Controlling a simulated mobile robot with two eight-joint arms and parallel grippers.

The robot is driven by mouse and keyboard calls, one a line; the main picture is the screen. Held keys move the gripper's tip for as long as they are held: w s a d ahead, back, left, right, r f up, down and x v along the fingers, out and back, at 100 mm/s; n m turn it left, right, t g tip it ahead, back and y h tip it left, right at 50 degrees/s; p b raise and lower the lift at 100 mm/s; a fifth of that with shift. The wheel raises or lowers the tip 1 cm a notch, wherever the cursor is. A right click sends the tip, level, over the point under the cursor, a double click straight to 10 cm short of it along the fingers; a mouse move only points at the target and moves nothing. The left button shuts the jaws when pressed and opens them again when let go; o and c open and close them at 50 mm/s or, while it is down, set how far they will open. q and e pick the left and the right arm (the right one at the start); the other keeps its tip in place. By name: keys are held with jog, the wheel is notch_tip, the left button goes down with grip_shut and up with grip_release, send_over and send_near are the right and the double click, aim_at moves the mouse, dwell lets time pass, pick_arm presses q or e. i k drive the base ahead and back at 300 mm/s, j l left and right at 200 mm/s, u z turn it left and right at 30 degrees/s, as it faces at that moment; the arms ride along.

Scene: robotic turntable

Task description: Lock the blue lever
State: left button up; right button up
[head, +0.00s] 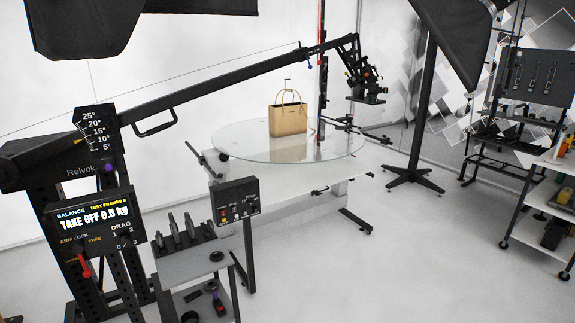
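A long black camera boom (220,85) slopes up to the right from a black stand at left. A small blue part (311,51) shows near the boom's far end. It may be the blue lever, but it is too small to tell its position or whether it is locked. A red lever (86,266) is below the display (94,219), which reads "TAKE OFF 0.6 kg". Neither of my grippers is in view.
A tan handbag (288,116) stands on the round glass turntable (240,135). A grey cart (190,268) with tools and a control box (235,198) stand in front. A black light stand (415,130) and shelves are at right. The floor at front right is clear.

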aim_at(304, 54)
jog(key=i+j+u, duration=0.15)
jog(key=i+u, duration=0.5)
jog(key=i, duration=0.2)
jog(key=i+u, duration=0.35)
jog(key=i+z, duration=0.15)
jog(key=z, duration=0.3)
jog(key=i+z, duration=0.15)
jog(key=z, duration=0.3)
jog(key=i+j+z, duration=0.1)
jog(key=z, duration=0.35)
jog(key=i+l+u, duration=0.1)
jog(key=i, duration=0.45)
jog(key=i+l, duration=0.35)
jog(key=i, duration=0.15)
jog(key=i+l+u, duration=0.15)
jog(key=i, duration=0.35)
jog(key=i+l, duration=0.35)
jog(key=i, duration=0.2)
jog(key=u, duration=0.05)
